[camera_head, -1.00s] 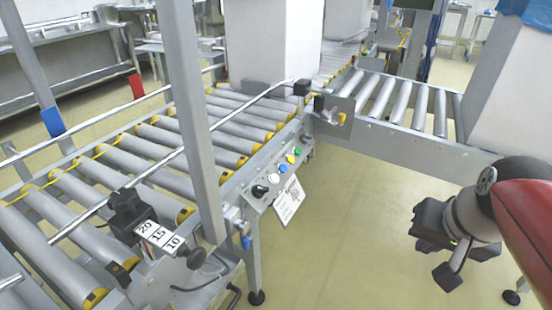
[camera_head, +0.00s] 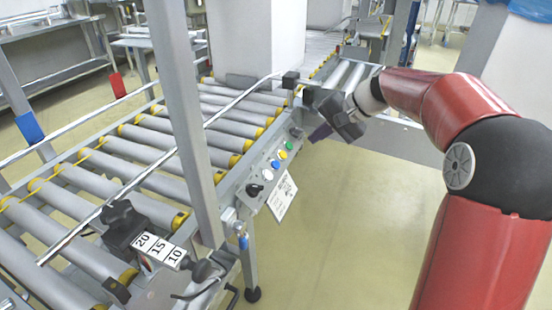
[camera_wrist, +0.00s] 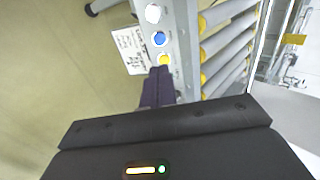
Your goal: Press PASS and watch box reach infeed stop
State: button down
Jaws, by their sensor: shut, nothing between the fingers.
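The control panel (camera_head: 262,181) on the conveyor's near side carries a white button (camera_head: 268,174), a blue button (camera_head: 275,164), a yellow button (camera_head: 282,154), a green button (camera_head: 289,145) and a black knob (camera_head: 254,189). I cannot read which is PASS. My gripper (camera_head: 320,132) hangs just right of the panel's far end. In the wrist view its shut, empty purple fingers (camera_wrist: 158,84) point at the yellow button (camera_wrist: 164,60); contact cannot be told. The blue button (camera_wrist: 159,39) and white button (camera_wrist: 153,13) are clear. A tall white box (camera_head: 258,38) stands on the rollers.
Roller conveyor (camera_head: 150,152) fills the left. A metal post (camera_head: 185,110) rises in front of it. A white label card (camera_head: 282,196) hangs below the panel. A black clamp with a 20/15/10 scale (camera_head: 160,250) is at the near end. The floor right of the panel is clear.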

aim_at(277, 165)
jog(key=x, duration=1.4)
